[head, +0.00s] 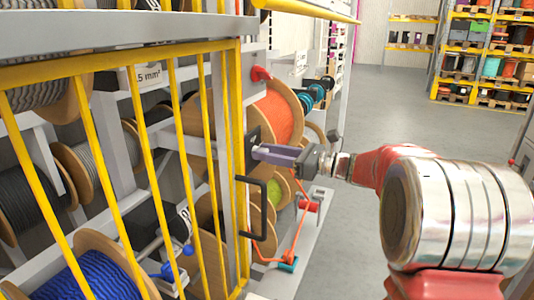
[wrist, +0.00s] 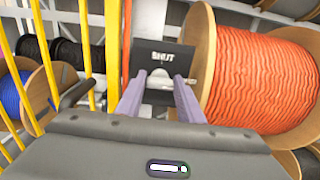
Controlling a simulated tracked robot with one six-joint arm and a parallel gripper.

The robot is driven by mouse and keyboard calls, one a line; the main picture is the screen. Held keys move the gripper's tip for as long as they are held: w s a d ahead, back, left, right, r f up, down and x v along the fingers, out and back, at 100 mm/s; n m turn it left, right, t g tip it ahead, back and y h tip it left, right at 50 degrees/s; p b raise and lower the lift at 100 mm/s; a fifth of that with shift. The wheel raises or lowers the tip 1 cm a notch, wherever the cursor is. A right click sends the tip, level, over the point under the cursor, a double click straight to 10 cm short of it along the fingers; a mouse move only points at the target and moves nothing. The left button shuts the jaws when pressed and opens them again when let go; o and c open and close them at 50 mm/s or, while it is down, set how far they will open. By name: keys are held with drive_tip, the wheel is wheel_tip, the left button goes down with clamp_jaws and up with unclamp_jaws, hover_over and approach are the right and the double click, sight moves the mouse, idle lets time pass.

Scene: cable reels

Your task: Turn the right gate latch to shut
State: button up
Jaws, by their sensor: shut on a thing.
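The yellow barred gate (head: 240,120) stands along the left of the head view. Its latch plate (head: 253,135) is a dark plate at the gate's right edge; in the wrist view the plate (wrist: 152,57) reads "SHUT" at the top. My gripper (head: 260,153) reaches this plate from the right. In the wrist view, its two purple fingers (wrist: 158,92) stand on either side of the pale latch (wrist: 160,77) and are shut on it. The fingers and the light hide part of the latch, so its exact angle is unclear.
A black gate handle (head: 250,208) sticks out below my gripper. A large orange cable reel (head: 277,115) is close behind the latch, on the right in the wrist view (wrist: 260,75). A blue reel (head: 85,280) is behind the bars. Grey floor (head: 370,110) to the right is clear.

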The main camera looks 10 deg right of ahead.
drive_tip(key=shift+n, duration=0.4)
drive_tip(key=n, duration=1.7)
drive_tip(key=shift+s+f, duration=0.15)
drive_tip(key=shift+f, duration=0.2)
drive_tip(key=o, duration=0.8)
drive_tip(key=shift+o, duration=1.4)
drive_tip(key=shift+r, duration=0.1)
